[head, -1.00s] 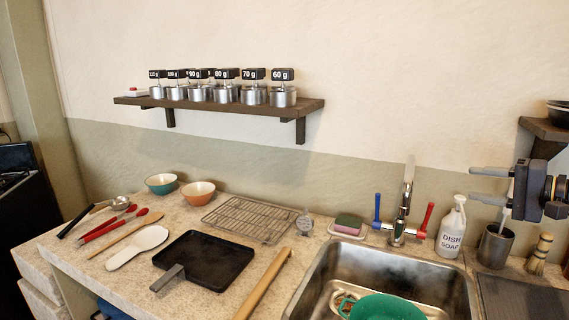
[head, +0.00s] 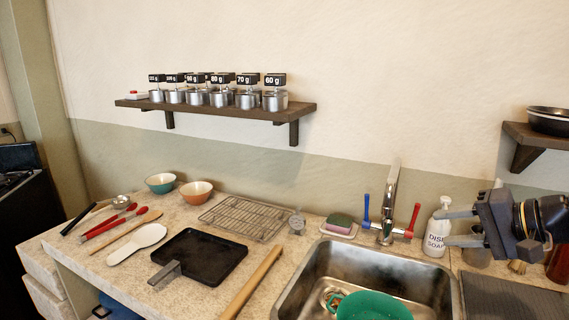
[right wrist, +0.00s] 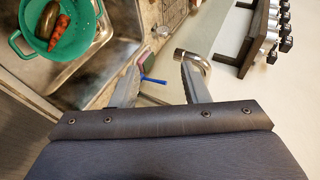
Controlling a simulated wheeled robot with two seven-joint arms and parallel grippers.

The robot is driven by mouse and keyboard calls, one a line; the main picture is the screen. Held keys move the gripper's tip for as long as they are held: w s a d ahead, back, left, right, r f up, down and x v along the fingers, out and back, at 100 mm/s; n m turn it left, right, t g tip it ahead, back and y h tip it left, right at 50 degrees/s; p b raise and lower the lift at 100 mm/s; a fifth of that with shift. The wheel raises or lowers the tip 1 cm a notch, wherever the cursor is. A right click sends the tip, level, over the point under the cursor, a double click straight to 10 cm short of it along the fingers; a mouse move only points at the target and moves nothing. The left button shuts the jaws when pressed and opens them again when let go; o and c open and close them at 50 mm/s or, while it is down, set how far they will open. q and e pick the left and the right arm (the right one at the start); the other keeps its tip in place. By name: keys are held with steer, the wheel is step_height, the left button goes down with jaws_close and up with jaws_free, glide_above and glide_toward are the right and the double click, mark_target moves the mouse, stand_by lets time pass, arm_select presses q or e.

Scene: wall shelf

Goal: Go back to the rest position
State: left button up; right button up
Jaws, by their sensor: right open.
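My right gripper (head: 440,227) is at the right of the head view, in front of the dish soap bottle (head: 437,243) and partly hiding it. Its two fingers are apart with nothing between them. In the right wrist view the open fingers (right wrist: 160,88) point toward the faucet (right wrist: 195,62) and its blue handle (right wrist: 153,80), which lie beyond them. My left gripper is not in view.
A wall shelf (head: 215,108) holds several weighted metal canisters. A second shelf (head: 536,138) with dark bowls is above my right gripper. The sink (head: 300,298) holds a green colander (head: 372,306). A griddle pan (head: 205,256) and utensils lie on the counter.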

steer(key=s+a+f+n+g+h+p, duration=0.1)
steer(key=s+a+f+n+h+p, duration=0.1)
steer(key=s+a+f, duration=0.3)
steer(key=s+a+f+n+g+h+p, duration=0.2)
steer(key=s+a+f, duration=0.3)
steer(key=s+f, duration=0.6)
steer(key=s+n, duration=0.1)
steer(key=s, duration=0.7)
steer(key=shift+a+f+n+h, duration=0.15)
steer(key=shift+f+n+h, duration=0.15)
steer(key=shift+f+n, duration=0.1)
